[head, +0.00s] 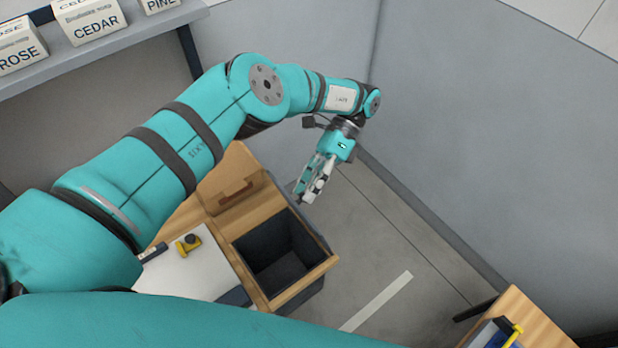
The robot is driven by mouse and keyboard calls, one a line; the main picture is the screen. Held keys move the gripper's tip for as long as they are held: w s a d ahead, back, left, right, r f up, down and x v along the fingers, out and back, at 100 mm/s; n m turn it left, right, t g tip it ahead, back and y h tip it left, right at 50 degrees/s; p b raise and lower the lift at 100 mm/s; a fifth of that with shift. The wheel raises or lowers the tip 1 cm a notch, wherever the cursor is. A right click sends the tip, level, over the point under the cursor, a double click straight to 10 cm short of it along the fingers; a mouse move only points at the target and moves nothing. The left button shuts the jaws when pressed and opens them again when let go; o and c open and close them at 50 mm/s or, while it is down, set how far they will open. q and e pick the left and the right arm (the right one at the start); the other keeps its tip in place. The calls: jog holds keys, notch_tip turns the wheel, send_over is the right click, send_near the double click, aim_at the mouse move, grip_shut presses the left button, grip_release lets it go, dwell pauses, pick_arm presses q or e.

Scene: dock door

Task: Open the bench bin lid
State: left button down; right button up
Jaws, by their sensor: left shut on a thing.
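The bench bin (323,265) is a dark, deep, empty-looking box with a wooden rim, set into the wooden bench. Its wooden lid (222,203) is open, tipped back on the far left side of the opening, with a brown handle (238,192) on its face. My left gripper (300,192) points down beside the bin's far right corner, to the right of the lid. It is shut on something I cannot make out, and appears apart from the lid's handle. My right gripper is not in view.
On the bench, a white sheet (190,270) bears a small yellow-and-black object (188,245). Grey wall panels (480,130) stand behind and to the right. Clear floor (375,240) lies right of the bin. Another wooden surface (530,320) is at bottom right. A shelf (110,45) holds labelled boxes.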

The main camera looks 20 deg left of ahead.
pick_arm(q)
jog(key=shift+f, duration=0.1)
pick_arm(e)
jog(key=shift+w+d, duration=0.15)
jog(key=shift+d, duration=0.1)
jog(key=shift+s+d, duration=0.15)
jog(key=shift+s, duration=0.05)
pick_arm(q)
jog(key=c, duration=1.1)
grip_release()
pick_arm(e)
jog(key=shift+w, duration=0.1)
pick_arm(q)
notch_tip(320, 180, up, 10)
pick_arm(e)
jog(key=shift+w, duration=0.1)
